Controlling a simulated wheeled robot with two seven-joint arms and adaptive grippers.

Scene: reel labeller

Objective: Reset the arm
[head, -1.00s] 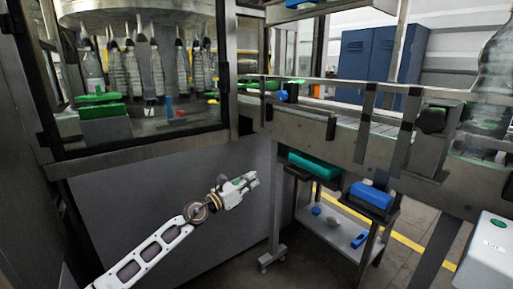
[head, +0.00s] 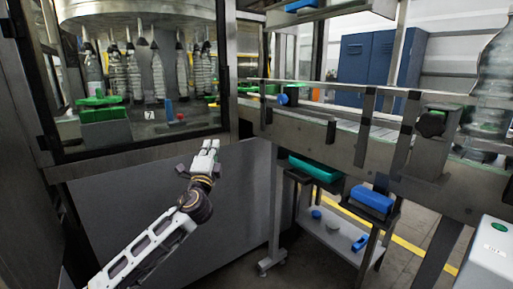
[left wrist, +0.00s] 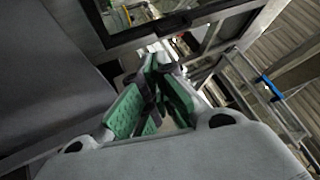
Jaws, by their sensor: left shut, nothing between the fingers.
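My left arm comes in from the lower left in the head view. Its gripper (head: 207,146) points up in front of the machine's grey lower panel, just below the window frame, and holds nothing. In the left wrist view the gripper's green-padded fingers (left wrist: 155,68) come together at their tips, with nothing seen between them. My right gripper is not in view.
The labelling machine's window (head: 140,85) with bottles behind it is above my left gripper. A conveyor (head: 340,130) runs to the right. Below it are a teal bin (head: 315,167), a blue box (head: 372,197) and a low cart (head: 335,235). A white box (head: 488,260) stands lower right.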

